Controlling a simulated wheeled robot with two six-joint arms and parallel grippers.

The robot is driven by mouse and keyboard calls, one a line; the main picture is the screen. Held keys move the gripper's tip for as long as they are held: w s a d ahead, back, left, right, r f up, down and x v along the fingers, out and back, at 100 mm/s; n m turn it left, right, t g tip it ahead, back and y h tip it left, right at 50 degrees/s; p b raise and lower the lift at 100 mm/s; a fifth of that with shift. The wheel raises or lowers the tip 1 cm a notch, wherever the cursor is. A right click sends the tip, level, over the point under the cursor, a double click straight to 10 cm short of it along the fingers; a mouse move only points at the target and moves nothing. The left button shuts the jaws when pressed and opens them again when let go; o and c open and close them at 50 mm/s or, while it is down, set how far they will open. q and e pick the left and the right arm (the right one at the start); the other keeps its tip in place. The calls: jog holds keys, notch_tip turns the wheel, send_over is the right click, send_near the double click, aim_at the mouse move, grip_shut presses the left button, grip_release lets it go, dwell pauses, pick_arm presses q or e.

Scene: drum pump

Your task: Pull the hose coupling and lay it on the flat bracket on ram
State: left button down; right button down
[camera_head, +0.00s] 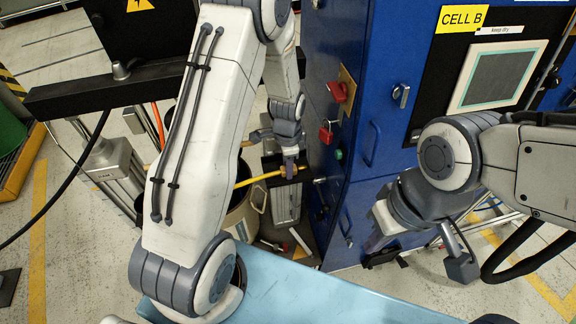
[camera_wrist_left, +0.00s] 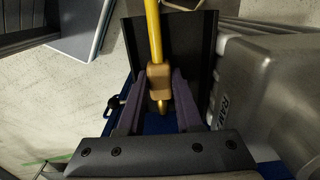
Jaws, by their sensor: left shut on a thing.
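The brass hose coupling (camera_wrist_left: 158,82) is at the end of the yellow hose (camera_wrist_left: 153,30) in the left wrist view. My left gripper (camera_wrist_left: 158,100) is shut on it, one purple finger on each side. A flat dark bracket (camera_wrist_left: 188,50) lies behind the coupling in that view; I cannot tell whether they touch. In the head view the coupling (camera_head: 291,171) shows beside the blue cabinet, with my left gripper (camera_head: 289,160) over it and a grey ram-like column (camera_head: 286,206) below. My right gripper (camera_head: 378,240) is near the cabinet's lower right, apart from the hose; its opening is unclear.
The blue cabinet (camera_head: 372,110) with red locks (camera_head: 337,92) stands close to the right of the coupling. A beige drum (camera_head: 243,212) is below the hose. A light blue surface (camera_head: 310,292) is in front. A grey housing (camera_wrist_left: 275,80) is at right in the wrist view.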

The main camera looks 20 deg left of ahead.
pick_arm(q)
jog(key=c, duration=0.5)
grip_release()
jog(key=shift+s, duration=0.1)
jog(key=shift+r+p, duration=0.95)
jog(key=shift+r, duration=0.15)
jog(key=shift+r+p, duration=2.85)
jog(key=shift+r, duration=0.6)
